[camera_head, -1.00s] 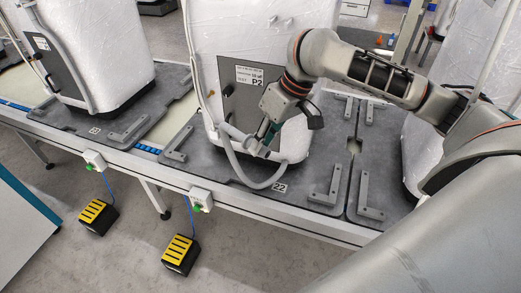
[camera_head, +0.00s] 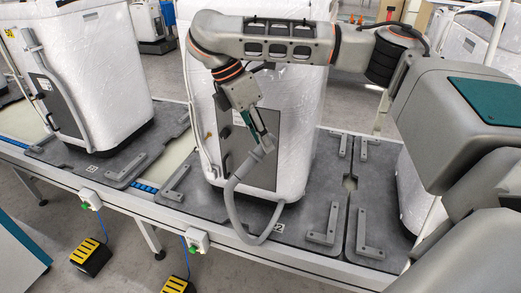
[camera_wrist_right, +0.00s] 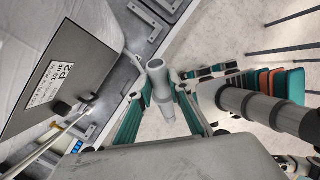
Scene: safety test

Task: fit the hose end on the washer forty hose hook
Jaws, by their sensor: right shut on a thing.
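The white-wrapped washer (camera_head: 296,110) stands on a dark pallet, with a grey front panel (camera_head: 233,152). The panel's label shows P2 in the right wrist view (camera_wrist_right: 57,78); I cannot read a forty. My right gripper (camera_head: 262,146) is shut on the grey hose end (camera_wrist_right: 158,82), in front of the panel and apart from it. The grey hose (camera_head: 236,212) hangs from it in a loop past the pallet's front edge. A small tan piece (camera_head: 208,135) sits at the washer's left front; I cannot tell if it is the hook. My left gripper is not in view.
Another wrapped washer (camera_head: 92,68) stands to the left on its own pallet. Grey L-shaped brackets (camera_head: 325,228) rise from the pallets. A switch box (camera_head: 196,240) sits on the line's front rail. Black-and-yellow pedals (camera_head: 91,255) are on the floor.

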